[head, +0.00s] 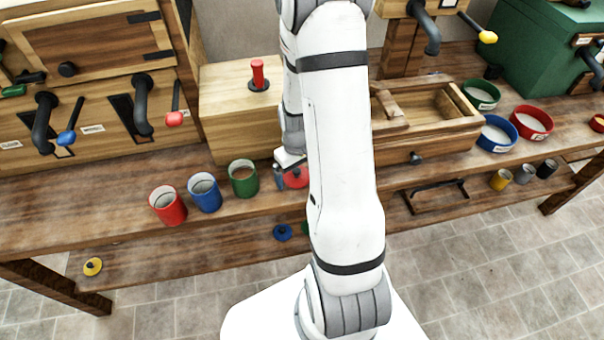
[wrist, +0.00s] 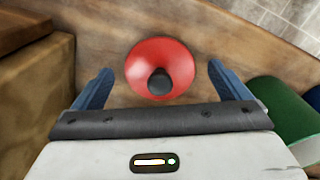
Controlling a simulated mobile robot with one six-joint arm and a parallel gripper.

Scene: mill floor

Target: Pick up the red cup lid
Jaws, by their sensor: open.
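The red cup lid (wrist: 158,58) is a round red disc with a black knob, lying on the wooden bench. In the wrist view it sits between the two blue fingers of my gripper (wrist: 160,88), which is open, with a gap on each side of the lid. In the head view the lid (head: 297,178) is partly hidden behind my arm, and my gripper (head: 287,160) is beside it, mostly hidden. The red cup (head: 168,206) stands to the left on the bench, open at the top.
A blue cup (head: 205,192) and a green cup (head: 243,178) stand left of the lid. A wooden box with a red handle (head: 240,110) is behind. A blue lid (head: 283,232) and a yellow lid (head: 92,267) lie lower down. Bare bench lies left of the red cup.

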